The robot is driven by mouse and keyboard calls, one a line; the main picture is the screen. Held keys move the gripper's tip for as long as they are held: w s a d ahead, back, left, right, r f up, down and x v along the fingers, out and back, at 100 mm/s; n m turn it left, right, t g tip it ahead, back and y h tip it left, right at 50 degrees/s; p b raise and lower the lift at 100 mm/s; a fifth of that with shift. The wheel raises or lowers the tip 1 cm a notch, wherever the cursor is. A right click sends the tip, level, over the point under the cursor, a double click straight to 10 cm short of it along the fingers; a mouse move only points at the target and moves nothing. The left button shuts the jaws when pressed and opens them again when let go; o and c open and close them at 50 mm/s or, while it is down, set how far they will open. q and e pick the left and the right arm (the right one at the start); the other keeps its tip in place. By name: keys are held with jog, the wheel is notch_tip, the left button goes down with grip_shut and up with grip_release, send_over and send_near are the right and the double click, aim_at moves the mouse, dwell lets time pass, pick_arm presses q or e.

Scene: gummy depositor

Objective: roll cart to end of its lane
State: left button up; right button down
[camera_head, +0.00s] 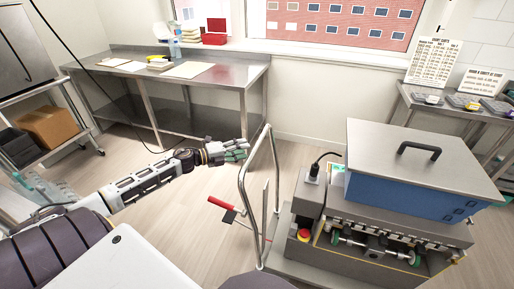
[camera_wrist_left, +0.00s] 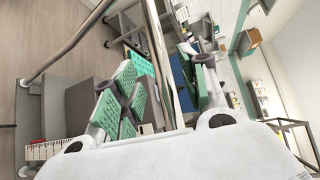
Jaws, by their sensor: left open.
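The cart (camera_head: 283,262) stands right of centre in the head view, with a bent metal tube handle (camera_head: 242,188) at its left end. It carries a machine with a blue hopper (camera_head: 400,195) under a grey lid. My left gripper (camera_head: 238,149) is open beside the upper part of the handle. In the left wrist view, a metal tube (camera_wrist_left: 158,40) runs between the green-padded fingers of this gripper (camera_wrist_left: 160,75). I cannot tell whether the pads touch it. My right gripper is not in view.
A red-handled lever (camera_head: 222,203) sticks out left of the handle. A steel table (camera_head: 225,75) stands along the back wall, and a side table (camera_head: 460,112) stands at the right. A rack with a cardboard box (camera_head: 48,126) is at the left. The floor between is clear.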

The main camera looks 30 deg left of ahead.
aim_at(257, 146)
pick_arm(q)
jog(key=x, duration=0.5)
jog(key=shift+w+d, duration=0.1)
jog(key=shift+w, duration=0.15)
jog(key=shift+w+d+f, duration=0.15)
jog(key=shift+w+d, duration=0.2)
jog(key=shift+w, duration=0.15)
jog(key=shift+w+d, duration=0.15)
jog(key=shift+w, duration=0.15)
jog(key=c, duration=0.7)
jog(key=shift+c, duration=1.1)
grip_shut()
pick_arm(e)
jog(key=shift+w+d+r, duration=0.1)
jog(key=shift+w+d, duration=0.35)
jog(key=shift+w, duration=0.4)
